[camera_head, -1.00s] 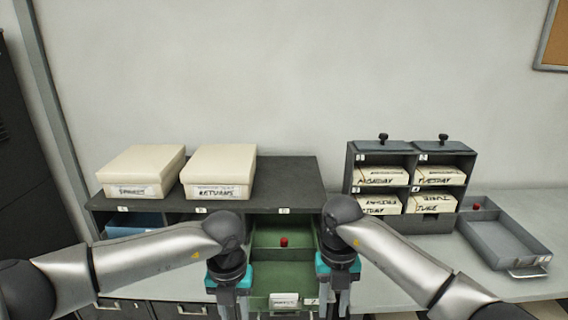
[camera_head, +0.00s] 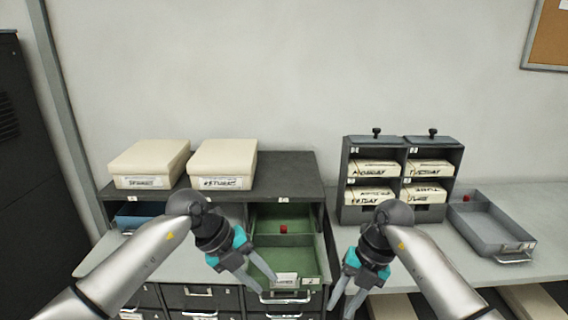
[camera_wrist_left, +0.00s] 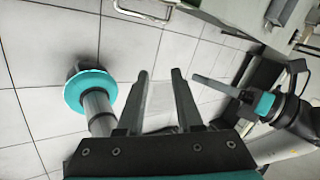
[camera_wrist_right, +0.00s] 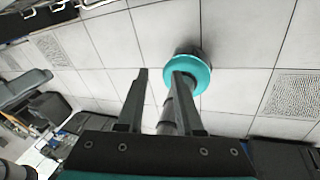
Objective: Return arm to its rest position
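My left gripper (camera_head: 262,278) hangs in front of the desk, tilted with its fingers toward the lower right, near the pulled-out green drawer (camera_head: 300,258). In the left wrist view its two fingers (camera_wrist_left: 160,100) stand apart with only floor between them. My right gripper (camera_head: 345,298) is to the right of it, its fingers pointing to the lower left. In the right wrist view its fingers (camera_wrist_right: 160,100) are also apart, with nothing held. A small red object (camera_head: 284,228) lies in the green drawer.
Two cream boxes (camera_head: 150,160) (camera_head: 224,160) stand on the dark cabinet (camera_head: 290,172). A grey rack (camera_head: 402,146) holds several labelled card packs. A dark locker (camera_head: 30,170) stands at far left.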

